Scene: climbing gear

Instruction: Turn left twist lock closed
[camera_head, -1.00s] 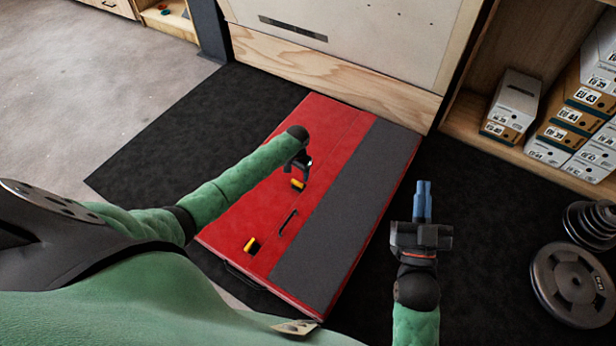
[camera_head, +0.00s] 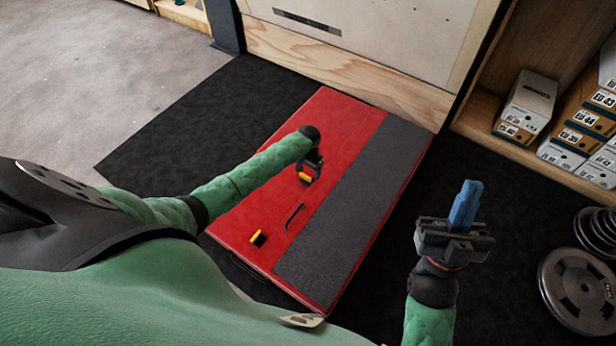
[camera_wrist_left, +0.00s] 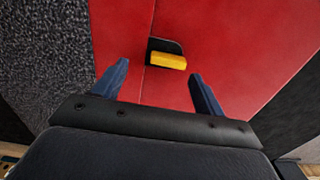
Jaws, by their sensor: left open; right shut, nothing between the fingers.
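A red case (camera_head: 345,125) with a dark grey strip lies on the black mat. Two yellow twist locks show on its red part in the head view: the left one in the picture (camera_head: 258,238) lies clear, and the other (camera_head: 304,177) is right by my left gripper (camera_head: 311,170). In the left wrist view, a yellow lock (camera_wrist_left: 168,61) on a black plate sits just ahead of the open fingers of my left gripper (camera_wrist_left: 158,72), with no visible contact. My right gripper (camera_head: 465,205) is shut and empty, to the right of the case.
A dark handle (camera_head: 294,216) lies on the case between the locks. A wooden panel (camera_head: 340,70) stands behind the case. Shelves with shoe boxes (camera_head: 528,105) and weight plates (camera_head: 578,290) are at the right. The mat (camera_head: 180,140) left of the case is clear.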

